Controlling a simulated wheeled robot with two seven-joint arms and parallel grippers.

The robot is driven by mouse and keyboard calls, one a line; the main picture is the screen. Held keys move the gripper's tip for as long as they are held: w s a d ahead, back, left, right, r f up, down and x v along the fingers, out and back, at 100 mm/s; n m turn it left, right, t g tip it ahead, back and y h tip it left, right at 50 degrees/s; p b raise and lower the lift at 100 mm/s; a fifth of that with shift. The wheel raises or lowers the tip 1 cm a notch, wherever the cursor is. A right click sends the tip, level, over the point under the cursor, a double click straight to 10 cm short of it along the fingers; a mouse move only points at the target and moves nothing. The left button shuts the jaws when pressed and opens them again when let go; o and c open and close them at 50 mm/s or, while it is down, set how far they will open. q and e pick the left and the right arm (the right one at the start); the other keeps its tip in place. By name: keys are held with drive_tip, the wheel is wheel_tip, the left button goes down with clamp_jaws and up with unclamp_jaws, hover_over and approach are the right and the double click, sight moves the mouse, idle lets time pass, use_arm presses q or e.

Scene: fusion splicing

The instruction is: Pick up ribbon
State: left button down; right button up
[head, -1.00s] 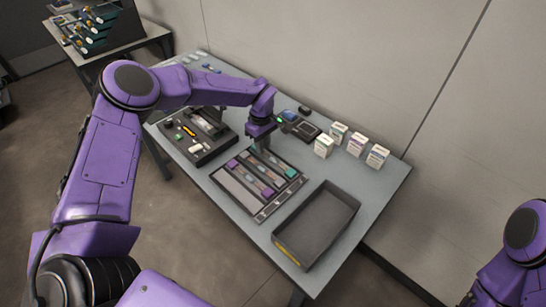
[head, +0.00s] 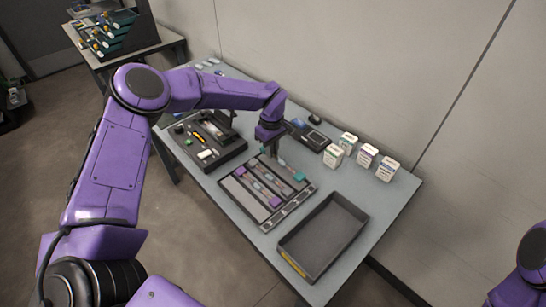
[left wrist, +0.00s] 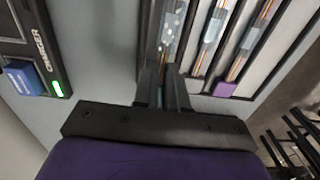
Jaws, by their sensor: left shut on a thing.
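My left gripper (head: 271,150) is at the far edge of the ribbon tray (head: 233,192) in the head view. In the left wrist view its fingers (left wrist: 163,88) are shut on the end of a ribbon (left wrist: 171,28), which runs along the leftmost visible slot. The ribbon's gripped end is hidden between the fingers. Two more ribbons (left wrist: 212,32) lie in the slots to the right, one with a purple end piece (left wrist: 226,89). In the head view, purple and teal (head: 299,176) end pieces show in the tray. My right gripper is out of view.
An empty dark bin (head: 322,235) stands in front of the ribbon tray. A dark tool tray (head: 225,155) lies to the left. A black device (head: 311,138) and several small white boxes (head: 366,155) stand behind, near the wall.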

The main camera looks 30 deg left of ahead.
use_arm(q)
drive_tip(key=s+r+b, duration=0.2)
drive_tip(key=s+r, duration=0.8)
drive_tip(key=s, duration=0.4)
drive_tip(key=shift+d, duration=0.15)
